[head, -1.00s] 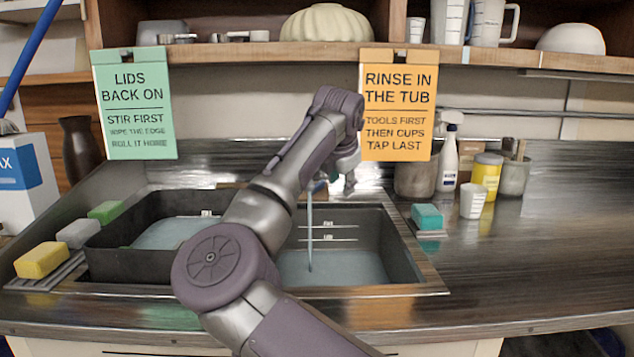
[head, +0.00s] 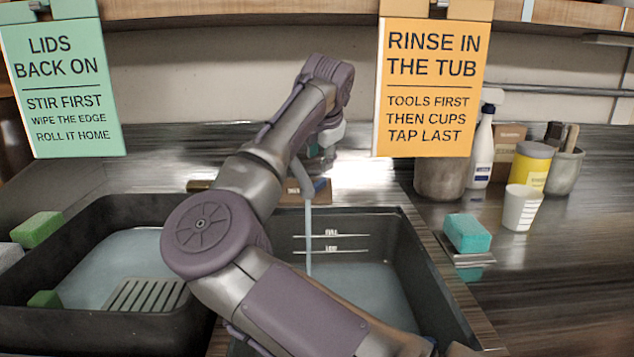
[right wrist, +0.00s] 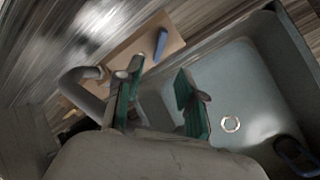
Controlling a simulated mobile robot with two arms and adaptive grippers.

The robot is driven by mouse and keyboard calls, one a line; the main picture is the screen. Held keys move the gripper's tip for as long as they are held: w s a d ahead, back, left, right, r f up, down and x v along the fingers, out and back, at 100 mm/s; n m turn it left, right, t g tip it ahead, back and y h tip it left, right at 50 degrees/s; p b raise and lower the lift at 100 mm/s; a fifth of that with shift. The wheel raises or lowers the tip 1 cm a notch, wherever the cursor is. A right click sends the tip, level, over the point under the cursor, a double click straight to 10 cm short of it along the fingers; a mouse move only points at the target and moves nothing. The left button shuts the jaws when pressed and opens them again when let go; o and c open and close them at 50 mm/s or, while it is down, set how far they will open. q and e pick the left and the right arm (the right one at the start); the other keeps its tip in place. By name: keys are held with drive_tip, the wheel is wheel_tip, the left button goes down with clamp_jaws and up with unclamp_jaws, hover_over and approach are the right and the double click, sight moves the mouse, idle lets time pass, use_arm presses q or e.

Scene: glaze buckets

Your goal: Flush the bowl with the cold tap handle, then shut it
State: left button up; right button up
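The right sink bowl (head: 385,235) has a dark rim, a pale floor and level marks on its back wall. A thin stream of water (head: 308,240) runs into it from the grey tap spout (head: 302,180). The blue tap handle (head: 321,185) is beside the spout; it also shows over a tan plate in the right wrist view (right wrist: 160,45). My right gripper (head: 318,160) hangs over the tap, partly hidden by its own wrist. In the right wrist view its green-padded fingers (right wrist: 160,98) are apart with nothing between them, short of the blue handle. My left gripper is not seen.
A dark tub (head: 60,275) with water and a grate is at left. A teal sponge (head: 467,233), a white cup (head: 521,207), a spray bottle (head: 481,150) and a yellow jar (head: 533,165) stand at right. Two signs hang above. The right counter front is clear.

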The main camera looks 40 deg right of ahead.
sight(318, 183)
drive_tip(key=x, duration=1.2)
drive_tip(key=shift+w+d+f, duration=0.1)
drive_tip(key=shift+d+f, duration=0.1)
clamp_jaws()
